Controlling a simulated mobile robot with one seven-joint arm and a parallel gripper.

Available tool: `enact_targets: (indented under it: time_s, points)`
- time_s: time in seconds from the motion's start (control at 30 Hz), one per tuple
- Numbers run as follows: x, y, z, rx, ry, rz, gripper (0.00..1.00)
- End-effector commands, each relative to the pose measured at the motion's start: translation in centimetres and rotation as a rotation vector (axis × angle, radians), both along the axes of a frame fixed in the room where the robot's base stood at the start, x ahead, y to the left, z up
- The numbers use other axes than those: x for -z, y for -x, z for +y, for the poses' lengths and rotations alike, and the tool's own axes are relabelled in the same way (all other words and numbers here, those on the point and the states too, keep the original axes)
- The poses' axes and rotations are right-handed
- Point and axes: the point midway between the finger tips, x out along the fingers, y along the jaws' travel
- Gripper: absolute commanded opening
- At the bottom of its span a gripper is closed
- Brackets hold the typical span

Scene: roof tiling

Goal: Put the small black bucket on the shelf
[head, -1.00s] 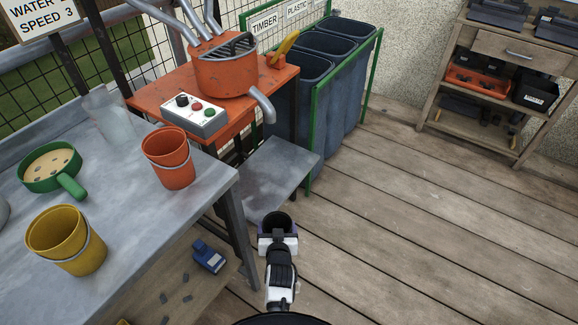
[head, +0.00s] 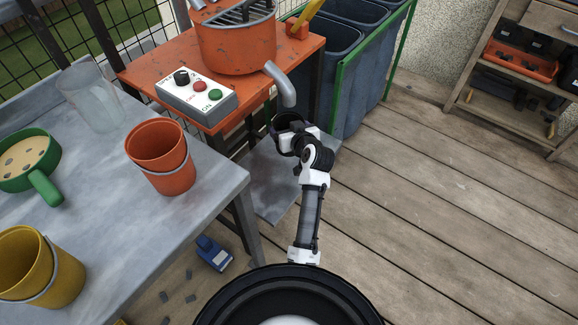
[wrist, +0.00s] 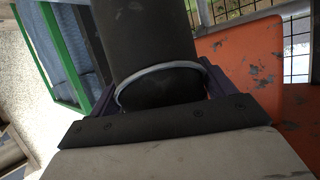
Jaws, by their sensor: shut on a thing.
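The small black bucket (head: 288,121) is held in my gripper (head: 290,138), just below the grey spout (head: 283,86) in the head view. I cannot tell whether it sits directly under the spout. In the wrist view the bucket (wrist: 148,38), with its pale wire handle, fills the space between the fingers of my gripper (wrist: 160,85), which are shut on it. A low grey metal shelf (head: 272,198) lies beneath, in front of the orange machine; the bucket appears above its far part. My arm hides some of this area. The inside of the bucket looks dark.
The orange machine (head: 235,45) has a control box (head: 197,95) with buttons. A grey table at left holds an orange bucket (head: 160,158), a yellow bucket (head: 38,265) and a green pan (head: 28,160). Bins (head: 350,60) stand behind. A wooden rack (head: 490,100) stands right; the deck between is clear.

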Motion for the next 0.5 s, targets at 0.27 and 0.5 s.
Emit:
enact_targets:
  time_s: [0.27,0.5]
  points:
    - [4.8,0.0,0.0,-0.003,-0.001,0.003,0.56]
    - [6.9,0.0,0.0,-0.001,-0.001,0.004,0.56]
